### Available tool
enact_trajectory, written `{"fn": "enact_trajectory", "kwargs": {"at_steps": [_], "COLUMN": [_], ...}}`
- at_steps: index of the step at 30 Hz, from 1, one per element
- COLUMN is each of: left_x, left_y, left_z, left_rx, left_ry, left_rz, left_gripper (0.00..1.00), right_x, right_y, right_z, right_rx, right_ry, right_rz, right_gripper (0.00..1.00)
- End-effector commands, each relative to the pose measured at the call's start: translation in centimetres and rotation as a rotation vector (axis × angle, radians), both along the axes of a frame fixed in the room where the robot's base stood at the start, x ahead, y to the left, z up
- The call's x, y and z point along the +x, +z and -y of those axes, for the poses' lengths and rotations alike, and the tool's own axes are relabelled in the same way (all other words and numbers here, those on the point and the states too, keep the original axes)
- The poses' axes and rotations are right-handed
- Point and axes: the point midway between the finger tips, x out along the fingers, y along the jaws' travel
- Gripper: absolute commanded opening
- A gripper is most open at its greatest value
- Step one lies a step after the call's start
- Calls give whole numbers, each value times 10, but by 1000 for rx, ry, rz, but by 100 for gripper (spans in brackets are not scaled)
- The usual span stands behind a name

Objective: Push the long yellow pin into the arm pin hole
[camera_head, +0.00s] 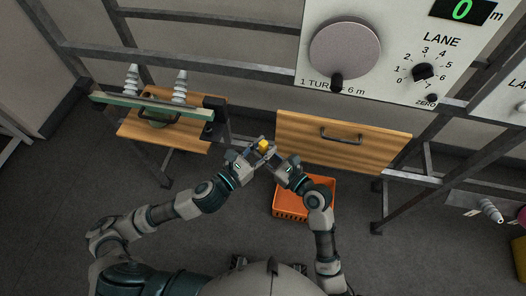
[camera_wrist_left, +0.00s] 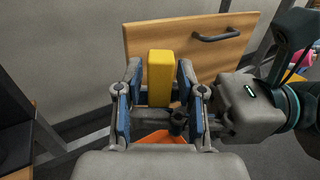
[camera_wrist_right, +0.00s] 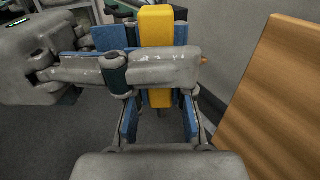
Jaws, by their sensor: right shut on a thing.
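A yellow block-shaped piece (camera_head: 263,145), seemingly the long yellow pin, is held upright between my two grippers in front of the drawer. In the right wrist view the yellow piece (camera_wrist_right: 156,30) stands between the blue pads of my right gripper (camera_wrist_right: 160,115), which is shut on it. My left gripper (camera_wrist_left: 160,85) has its fingers on both sides of the yellow piece (camera_wrist_left: 160,75), with a narrow gap showing on each side, so it looks open. The left gripper's finger crosses in front of the piece in the right wrist view. I cannot make out the arm pin hole.
A wooden panel with a handle (camera_head: 342,160) stands behind the grippers. An orange crate (camera_head: 290,208) is on the floor below. At left, a wooden shelf (camera_head: 135,130) carries a green bar (camera_head: 150,104) and white ribbed cones (camera_head: 180,85). A white lane dial panel (camera_head: 390,30) hangs above.

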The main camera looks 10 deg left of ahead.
Motion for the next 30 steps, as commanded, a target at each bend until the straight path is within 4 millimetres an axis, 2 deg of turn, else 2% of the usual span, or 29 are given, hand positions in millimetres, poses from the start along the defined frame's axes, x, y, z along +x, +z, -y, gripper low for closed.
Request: {"fn": "enact_trajectory", "kwargs": {"at_steps": [12,30], "left_x": [0,0], "left_y": [4,63], "left_z": [0,1], "left_rx": [0,3], "left_ry": [-2,-7], "left_rz": [1,7], "left_gripper": [50,50], "right_x": [0,0], "right_y": [0,0], "right_z": [0,1], "right_rx": [1,1], "right_ry": [-1,-1], "right_rz": [1,1], "right_gripper": [0,0]}}
